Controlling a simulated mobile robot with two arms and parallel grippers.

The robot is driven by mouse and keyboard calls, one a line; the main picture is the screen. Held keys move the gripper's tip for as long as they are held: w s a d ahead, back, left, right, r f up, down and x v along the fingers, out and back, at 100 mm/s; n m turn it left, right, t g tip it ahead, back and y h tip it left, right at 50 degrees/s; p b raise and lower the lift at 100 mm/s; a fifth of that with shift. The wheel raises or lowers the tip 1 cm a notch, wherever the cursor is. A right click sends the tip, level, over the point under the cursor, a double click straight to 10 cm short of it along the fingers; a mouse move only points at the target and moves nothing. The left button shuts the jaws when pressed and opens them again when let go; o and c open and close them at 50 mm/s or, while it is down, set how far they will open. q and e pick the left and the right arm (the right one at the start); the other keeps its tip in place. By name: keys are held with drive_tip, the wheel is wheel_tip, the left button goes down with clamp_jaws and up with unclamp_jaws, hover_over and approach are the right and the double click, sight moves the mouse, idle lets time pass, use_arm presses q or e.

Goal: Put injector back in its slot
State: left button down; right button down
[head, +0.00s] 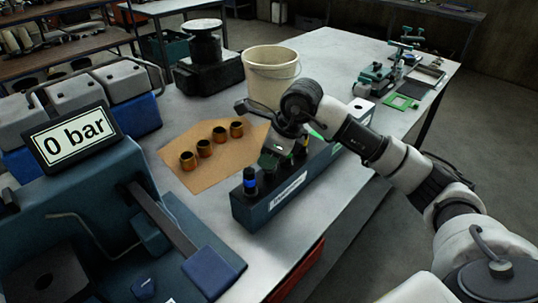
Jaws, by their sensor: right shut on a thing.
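The injector rack (290,195) is a long dark blue block with a white label, on the metal bench. An injector with a blue band (250,182) stands upright in its near left end, black on top. My right gripper (272,160) is over the rack just right of that injector, pointing down. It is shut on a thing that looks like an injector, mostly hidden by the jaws. I cannot tell whether its lower end is inside a slot. The slots behind the gripper are hidden by my arm. My left gripper is not in view.
Several brass sleeves (205,148) stand on a brown sheet (195,176) left of the rack. A cream bucket (272,78) stands behind. A display reading "0 bar" (73,138) sits on the blue machine at left. Green tools (376,76) are at the far right.

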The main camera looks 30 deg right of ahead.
drive_tip(key=shift+f+b, duration=1.1)
drive_tip(key=shift+f, duration=0.15)
drive_tip(key=shift+c, duration=2.3)
unclamp_jaws()
